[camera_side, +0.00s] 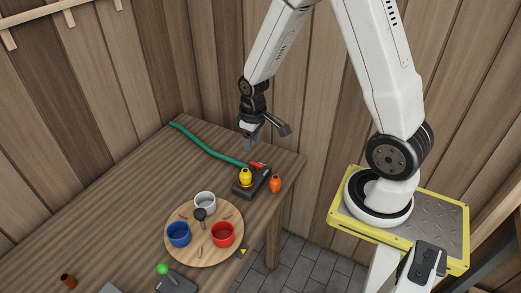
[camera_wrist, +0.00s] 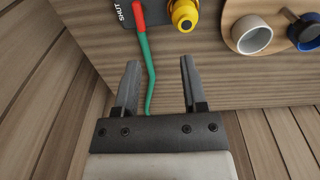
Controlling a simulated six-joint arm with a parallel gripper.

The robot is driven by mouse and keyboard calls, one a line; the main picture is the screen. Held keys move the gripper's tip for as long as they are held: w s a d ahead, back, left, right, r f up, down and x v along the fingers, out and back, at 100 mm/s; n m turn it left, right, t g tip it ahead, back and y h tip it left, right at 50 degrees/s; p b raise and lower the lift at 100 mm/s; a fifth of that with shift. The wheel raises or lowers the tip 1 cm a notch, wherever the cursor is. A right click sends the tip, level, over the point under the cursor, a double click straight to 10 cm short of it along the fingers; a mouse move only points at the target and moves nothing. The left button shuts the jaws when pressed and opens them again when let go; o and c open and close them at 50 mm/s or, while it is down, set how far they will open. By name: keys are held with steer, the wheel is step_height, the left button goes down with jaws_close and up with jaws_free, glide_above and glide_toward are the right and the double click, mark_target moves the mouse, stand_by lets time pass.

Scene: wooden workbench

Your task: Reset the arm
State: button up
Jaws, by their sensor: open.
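My gripper (camera_wrist: 158,75) is open and empty, with its two fingers apart in the wrist view. In the side view my gripper (camera_side: 251,143) hangs above the far right part of the workbench (camera_side: 120,215). In the wrist view a green hose or cord runs below and between the fingers, but I cannot tell that it touches either one.
A dark base marked SHUT carries a yellow knob (camera_side: 245,177) and red handle (camera_side: 258,165). An orange object (camera_side: 275,183) stands beside it. A round board (camera_side: 190,255) holds white (camera_side: 205,201), blue (camera_side: 178,234) and red (camera_side: 223,234) cups. A green hose (camera_side: 208,148) lies behind; a green ball (camera_side: 162,269) is in front.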

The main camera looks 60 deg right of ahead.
steer(key=s+a+r+t, duration=0.2)
steer(key=s+a+r, duration=0.4)
steer(key=a, duration=0.3)
steer(key=shift+s+a+r, duration=0.15)
steer(key=shift+a+r, duration=0.1)
steer(key=shift+r, duration=0.1)
stand_by(0.7)
